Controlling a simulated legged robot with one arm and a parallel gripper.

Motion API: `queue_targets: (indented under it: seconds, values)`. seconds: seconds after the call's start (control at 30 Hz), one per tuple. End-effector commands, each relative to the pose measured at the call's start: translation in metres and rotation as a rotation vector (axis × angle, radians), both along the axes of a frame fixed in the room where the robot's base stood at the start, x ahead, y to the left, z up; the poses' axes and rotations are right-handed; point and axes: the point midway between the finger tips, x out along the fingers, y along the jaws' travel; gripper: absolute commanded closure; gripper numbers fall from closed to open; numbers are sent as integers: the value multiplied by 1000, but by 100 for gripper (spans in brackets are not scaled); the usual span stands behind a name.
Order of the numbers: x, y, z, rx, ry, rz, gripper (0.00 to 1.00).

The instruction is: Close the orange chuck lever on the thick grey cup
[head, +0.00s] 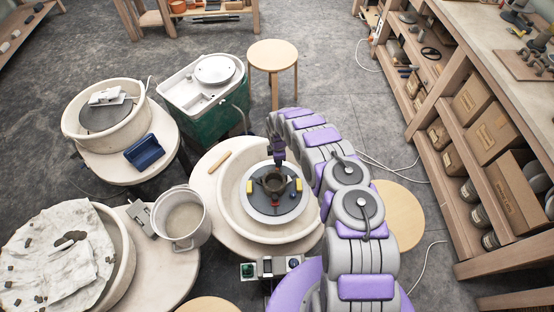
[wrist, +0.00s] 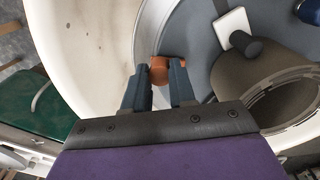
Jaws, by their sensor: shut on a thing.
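The thick grey cup (head: 273,184) stands in the middle of a dark wheel head (head: 260,206). In the wrist view the cup (wrist: 250,75) fills the right side, its open mouth toward the lower right. My gripper (head: 278,160) hangs at the far side of the cup. In the wrist view the orange lever (wrist: 165,72) sits between the fingertips of my gripper (wrist: 160,70), which is shut on it. The lever is left of the cup, near the wheel head's edge. My gripper hides the lever in the head view.
A cream splash pan (head: 229,205) rings the wheel head. A metal bucket (head: 181,219) stands to the left, with a wooden tool (head: 219,161) on the table beside the pan. A wooden stool (head: 273,56) stands behind.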

Motion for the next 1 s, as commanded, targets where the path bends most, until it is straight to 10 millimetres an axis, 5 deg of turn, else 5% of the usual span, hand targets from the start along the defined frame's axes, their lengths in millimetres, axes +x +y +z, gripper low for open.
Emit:
queue_targets:
  seconds: [0.17,0.2,0.47,0.77,1.0]
  values:
    - [3,-1,2,0,-7,0,100]
    - [3,-1,2,1,-7,0,74]
    - [1,-1,1,0,-4,1,49]
    - [1,0,3,0,-2,1,49]
    - [1,-1,34,-3,-3,2,49]
